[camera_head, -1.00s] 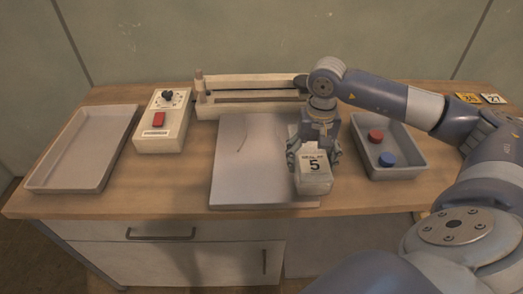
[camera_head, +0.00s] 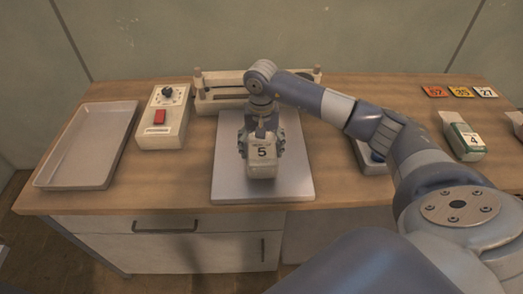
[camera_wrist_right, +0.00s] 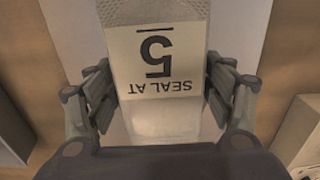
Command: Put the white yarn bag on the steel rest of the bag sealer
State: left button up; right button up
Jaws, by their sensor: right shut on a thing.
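The white yarn bag (camera_head: 262,166), labelled "SEAL AT 5", is in my right gripper (camera_head: 262,140), over the steel rest (camera_head: 290,182). I cannot tell whether the bag touches the plate. In the right wrist view the fingers of my right gripper (camera_wrist_right: 160,95) close on both sides of the bag (camera_wrist_right: 160,115), and the label reads upside down. The bag sealer's long bar (camera_head: 222,100) stands behind the rest, partly hidden by my right arm. Its control box (camera_head: 163,117) with a dark knob and red button is to the left. My left gripper is not in view.
An empty grey tray (camera_head: 90,150) lies at the far left. A second tray (camera_head: 370,160) at the right is mostly hidden by my right arm. A bag labelled 4 (camera_head: 463,142) and numbered tags (camera_head: 460,91) are further right. Wood is clear at the front left.

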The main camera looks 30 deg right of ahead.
jog(key=shift+s+f+p, duration=0.1)
jog(key=shift+f+p, duration=0.4)
jog(key=shift+f, duration=0.7)
jog(key=shift+f+b, duration=0.15)
jog(key=shift+b, duration=0.15)
jog(key=o, duration=1.3)
jog(key=shift+r, duration=0.3)
notch_tip(320, 180, up, 10)
jog(key=b, duration=0.3)
jog(key=shift+r, duration=0.85)
